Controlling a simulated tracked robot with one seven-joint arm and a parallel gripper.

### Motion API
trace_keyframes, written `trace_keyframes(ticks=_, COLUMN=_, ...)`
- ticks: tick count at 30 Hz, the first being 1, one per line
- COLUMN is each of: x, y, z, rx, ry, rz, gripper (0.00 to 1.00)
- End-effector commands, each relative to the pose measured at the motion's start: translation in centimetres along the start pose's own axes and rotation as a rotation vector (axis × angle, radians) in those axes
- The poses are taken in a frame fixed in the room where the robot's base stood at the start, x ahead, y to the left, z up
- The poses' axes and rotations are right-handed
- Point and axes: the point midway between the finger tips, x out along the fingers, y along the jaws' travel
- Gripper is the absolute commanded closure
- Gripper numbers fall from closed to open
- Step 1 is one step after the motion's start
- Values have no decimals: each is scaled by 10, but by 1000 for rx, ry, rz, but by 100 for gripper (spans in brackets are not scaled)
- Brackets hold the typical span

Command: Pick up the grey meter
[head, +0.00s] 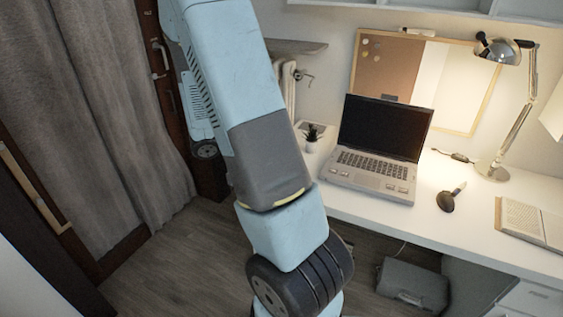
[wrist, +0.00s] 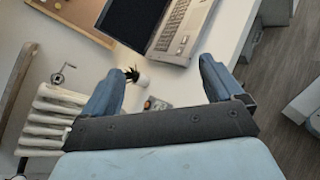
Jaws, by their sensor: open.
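A small grey object with dark and reddish marks, which looks like the grey meter (wrist: 155,103), lies on the white desk in the wrist view. Its lower part is hidden behind my gripper's dark crossbar. My gripper (wrist: 160,70) is open and empty, its two blue fingers spread on either side of the meter and the plant. I cannot tell its height above the desk. In the head view a small flat grey item (head: 312,129) shows at the desk's left end, behind the plant; it may be the same meter. My gripper is not visible there.
A small potted plant (head: 312,140) stands beside the open laptop (head: 368,181). A desk lamp (head: 493,168), a dark brush-like object (head: 447,201) and an open book (head: 525,218) are farther right. A white radiator (wrist: 50,118) is left in the wrist view.

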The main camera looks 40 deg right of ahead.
Motion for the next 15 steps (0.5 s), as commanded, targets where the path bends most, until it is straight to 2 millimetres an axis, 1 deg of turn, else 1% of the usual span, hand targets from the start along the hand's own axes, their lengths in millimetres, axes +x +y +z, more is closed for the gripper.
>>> trace_keyframes(ticks=1, x=6, y=1, z=-10, rx=-42, ry=-23, rz=35, gripper=6)
trace_keyframes(ticks=8, x=30, y=9, z=-56, rx=-214, ry=-98, rz=222, gripper=6)
trace_keyframes(ticks=15, x=51, y=6, z=-111, rx=-399, ry=-137, rz=419, gripper=6)
